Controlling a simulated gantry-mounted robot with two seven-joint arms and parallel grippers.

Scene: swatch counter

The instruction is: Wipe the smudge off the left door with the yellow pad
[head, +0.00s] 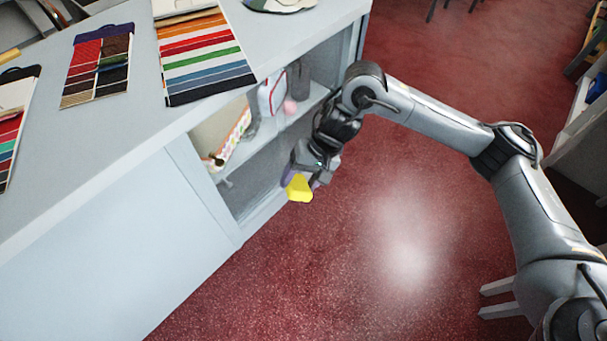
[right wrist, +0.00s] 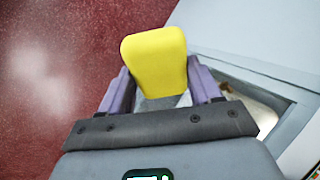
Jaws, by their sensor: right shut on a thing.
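My right gripper (head: 305,172) is shut on the yellow pad (head: 298,189), in front of the open part of the counter's front. In the right wrist view the yellow pad (right wrist: 155,62) stands up between the two purple fingers. The left door (head: 112,254) is the plain pale panel at the left of the counter's front. The pad is to the right of this door and apart from it. I cannot make out a smudge on the door in these frames. My left gripper is not in view.
The counter top (head: 122,125) carries a striped fabric card (head: 205,55) and other swatch cards. Shelves with a red-edged white item (head: 271,93) and other things show in the opening behind my gripper. White legs (head: 500,297) stand at lower right. Red floor (head: 330,270) before the counter is clear.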

